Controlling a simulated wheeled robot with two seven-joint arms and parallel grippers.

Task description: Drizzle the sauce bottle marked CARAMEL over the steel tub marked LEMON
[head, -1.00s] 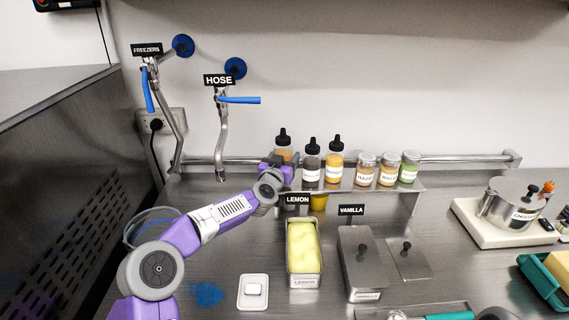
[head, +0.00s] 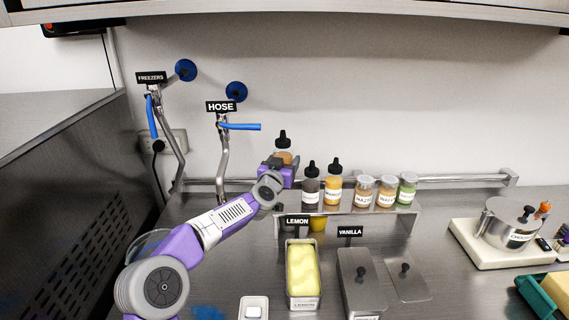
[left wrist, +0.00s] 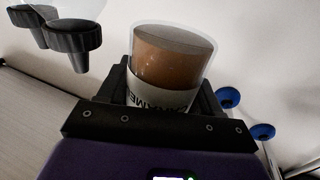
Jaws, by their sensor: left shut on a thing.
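My left gripper (head: 279,170) is shut on the caramel sauce bottle (head: 284,157), a clear bottle with brown sauce and a black nozzle cap. The bottle is upright, at the left end of the shelf and a little above it. In the left wrist view the caramel bottle (left wrist: 172,62) sits between the fingers (left wrist: 165,92), its label partly hidden but reading CARAMEL. The steel tub marked LEMON (head: 303,304) stands open on the counter in front of the shelf, full of pale yellow ice cream. My right gripper is not in view.
A lidded VANILLA tub (head: 357,275) is right of the lemon tub. A white scale (head: 254,308) lies left. Taps hang behind.

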